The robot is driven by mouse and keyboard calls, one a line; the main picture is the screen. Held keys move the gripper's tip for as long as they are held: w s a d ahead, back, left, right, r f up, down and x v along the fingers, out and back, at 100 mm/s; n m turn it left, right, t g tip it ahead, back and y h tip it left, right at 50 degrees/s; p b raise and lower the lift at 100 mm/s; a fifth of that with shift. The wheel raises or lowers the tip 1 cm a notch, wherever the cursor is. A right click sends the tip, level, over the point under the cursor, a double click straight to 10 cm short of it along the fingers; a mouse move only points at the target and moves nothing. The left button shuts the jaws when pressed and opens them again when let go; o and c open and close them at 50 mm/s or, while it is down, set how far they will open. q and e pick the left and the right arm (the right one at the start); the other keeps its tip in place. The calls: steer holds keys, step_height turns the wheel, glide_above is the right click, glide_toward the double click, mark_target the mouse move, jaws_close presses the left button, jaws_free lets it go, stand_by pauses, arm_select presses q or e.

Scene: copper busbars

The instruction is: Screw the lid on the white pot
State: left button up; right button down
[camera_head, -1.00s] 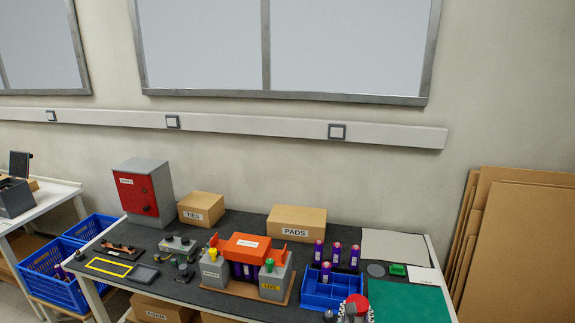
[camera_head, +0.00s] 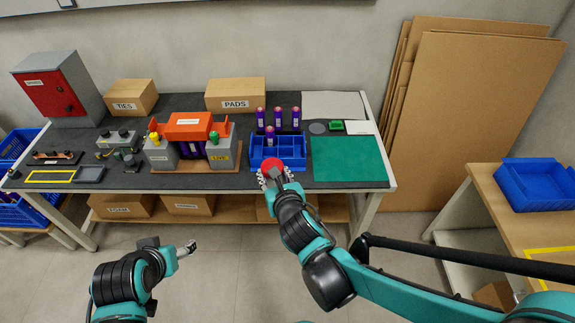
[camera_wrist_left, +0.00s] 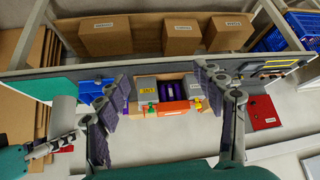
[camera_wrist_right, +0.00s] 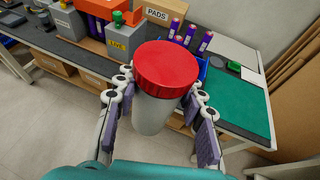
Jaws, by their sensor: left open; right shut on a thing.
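The white pot (camera_wrist_right: 152,113) is held between the fingers of my right gripper (camera_wrist_right: 160,90) in the right wrist view. The red lid (camera_wrist_right: 167,68) sits on its top; I cannot tell whether its thread is engaged. In the head view the red lid (camera_head: 272,167) shows above my right gripper (camera_head: 273,180), just in front of the table's front edge; the pot is mostly hidden there. My left gripper (camera_head: 186,249) is open and empty, lower left of the pot and apart from it. Its spread fingers (camera_wrist_left: 160,85) show in the left wrist view.
A blue divided tray (camera_head: 262,163) with purple cylinders (camera_head: 270,134) is behind the lid. A green mat (camera_head: 347,158) lies right of it. The grey and orange busbar assembly (camera_head: 188,133) stands left. Floor in front of the table is open between my arms.

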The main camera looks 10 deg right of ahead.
stand_by(0.3)
arm_select(q)
step_height(320, 180, up, 15)
steer(key=n+g, duration=0.6)
steer(key=g, duration=0.1)
glide_above(267, 168)
steer(key=shift+r, duration=0.15)
steer(key=shift+f, duration=4.05)
steer(key=shift+c, duration=0.5)
